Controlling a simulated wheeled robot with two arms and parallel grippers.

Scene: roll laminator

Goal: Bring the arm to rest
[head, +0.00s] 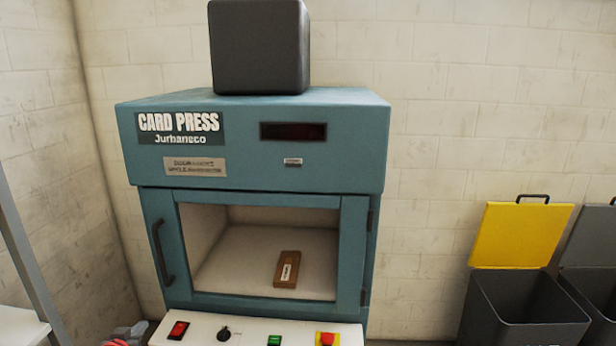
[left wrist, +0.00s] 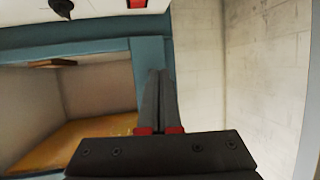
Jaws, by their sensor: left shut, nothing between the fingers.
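My left gripper (head: 127,333) shows only in part at the bottom left edge of the head view, in front of the teal card press (head: 350,105) and left of its control panel. In the left wrist view its two dark fingers (left wrist: 158,85) with red pads lie together, shut and empty. They overlap the press's teal door frame (left wrist: 148,60) in that view; I cannot tell the distance. My right gripper is in no view.
The press door is shut, with a handle (head: 161,252) on its left. A brown labelled block (head: 287,269) lies inside. A red switch (head: 178,330) and red stop button (head: 327,339) sit on the panel. A yellow-lidded bin (head: 520,235) stands right.

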